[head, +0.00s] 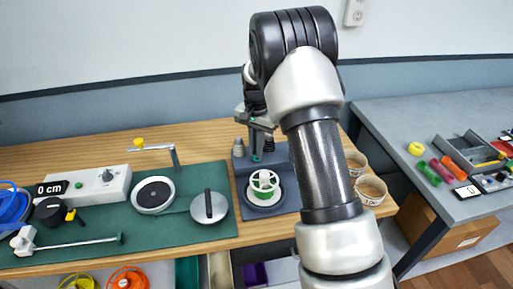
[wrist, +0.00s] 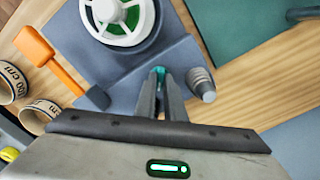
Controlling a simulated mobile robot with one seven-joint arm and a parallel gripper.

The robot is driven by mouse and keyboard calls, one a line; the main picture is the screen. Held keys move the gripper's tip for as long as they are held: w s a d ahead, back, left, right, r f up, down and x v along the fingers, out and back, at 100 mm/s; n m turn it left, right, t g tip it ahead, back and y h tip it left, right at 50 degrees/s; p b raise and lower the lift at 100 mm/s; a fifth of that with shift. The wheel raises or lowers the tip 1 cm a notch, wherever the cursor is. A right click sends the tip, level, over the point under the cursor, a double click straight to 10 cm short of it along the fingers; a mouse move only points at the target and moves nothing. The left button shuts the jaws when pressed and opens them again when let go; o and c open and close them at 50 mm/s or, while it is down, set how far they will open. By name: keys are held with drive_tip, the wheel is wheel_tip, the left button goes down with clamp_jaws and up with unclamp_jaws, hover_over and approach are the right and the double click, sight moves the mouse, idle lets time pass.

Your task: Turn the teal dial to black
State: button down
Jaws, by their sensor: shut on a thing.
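The teal dial (wrist: 159,72) shows as a small teal piece between my fingertips in the wrist view. In the head view a bit of teal (head: 257,158) shows just below my gripper (head: 256,147). My gripper (wrist: 160,90) is shut on the dial, pointing down at the blue-grey base (wrist: 112,72), which shows in the head view too (head: 243,168). My fingers hide most of the dial. I cannot see its pointer or a black mark, so its setting cannot be told.
A white and green wheel (head: 264,184) in a dark round housing sits close by on the base. A ribbed grey post (wrist: 201,84) stands right beside my fingers. An orange-handled tool (wrist: 60,68) and two tape-marked cups (head: 371,190) lie at the other side.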

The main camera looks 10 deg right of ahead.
drive_tip(key=shift+m, duration=0.5)
drive_tip(key=c, duration=1.8)
unclamp_jaws()
drive_tip(key=shift+c, duration=0.2)
drive_tip(key=shift+r, duration=0.1)
wheel_tip(320, 180, up, 17)
drive_tip(key=p, duration=0.1)
drive_tip(key=shift+r, duration=0.2)
